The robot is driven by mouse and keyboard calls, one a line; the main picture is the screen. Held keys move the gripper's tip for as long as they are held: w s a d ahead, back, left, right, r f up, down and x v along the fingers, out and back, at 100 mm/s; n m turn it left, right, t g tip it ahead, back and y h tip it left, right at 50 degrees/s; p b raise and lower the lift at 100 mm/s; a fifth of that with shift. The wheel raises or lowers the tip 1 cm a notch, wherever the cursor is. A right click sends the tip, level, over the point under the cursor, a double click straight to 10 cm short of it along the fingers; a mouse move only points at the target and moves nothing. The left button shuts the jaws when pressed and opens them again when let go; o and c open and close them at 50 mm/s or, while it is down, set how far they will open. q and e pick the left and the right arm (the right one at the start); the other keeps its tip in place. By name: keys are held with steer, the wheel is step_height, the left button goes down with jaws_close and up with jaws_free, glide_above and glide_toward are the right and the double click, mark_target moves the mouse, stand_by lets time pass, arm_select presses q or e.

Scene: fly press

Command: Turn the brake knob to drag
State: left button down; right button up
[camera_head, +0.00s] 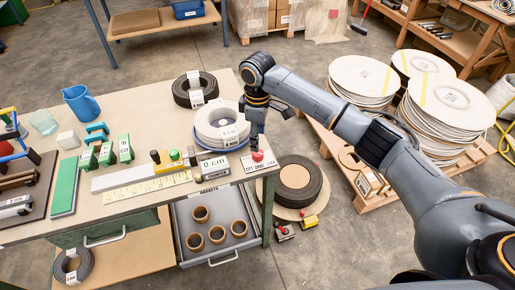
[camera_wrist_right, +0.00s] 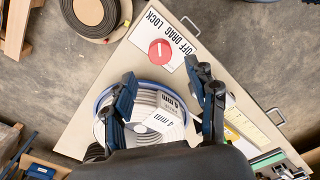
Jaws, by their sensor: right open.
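The brake knob (camera_head: 257,156) is a small red round knob on a white plate (camera_head: 262,165) at the table's right front corner. In the right wrist view the knob (camera_wrist_right: 160,50) carries a short white mark, and the plate (camera_wrist_right: 148,36) reads OFF, DRAG and LOCK. I cannot tell surely which word the mark points at. My right gripper (camera_head: 255,145) is just above the knob, fingers down. In the wrist view its two fingers (camera_wrist_right: 160,75) are apart with nothing between them, and the knob shows just beyond their tips. My left gripper is not in view.
A white coil (camera_head: 220,128) on a blue-rimmed base stands close beside the right gripper. A "0 cm" display (camera_head: 213,165) and a yellow ruler (camera_head: 145,189) lie to the left. An open drawer (camera_head: 213,232) holds several brown rings below. Pallets of white reels stand on the right.

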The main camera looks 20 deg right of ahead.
mark_target(258, 156)
step_height(258, 156, down, 6)
steer(key=shift+f, duration=0.25)
steer(key=c, duration=1.2)
steer(key=shift+o, duration=0.2)
steer(key=shift+r+m+p, duration=0.15)
steer(key=shift+m+p, duration=0.25)
steer(key=shift+p, duration=0.5)
steer(key=m+p, duration=0.3)
steer(key=p, duration=0.1)
steer(key=shift+s+a+r+m+p, duration=0.1)
steer(key=shift+m+p, duration=0.25)
steer(key=shift+m, duration=0.05)
steer(key=m+p, duration=0.2)
steer(key=shift+m, duration=0.4)
steer(key=shift+f+m+p, duration=0.2)
steer(key=shift+m+p, duration=0.5)
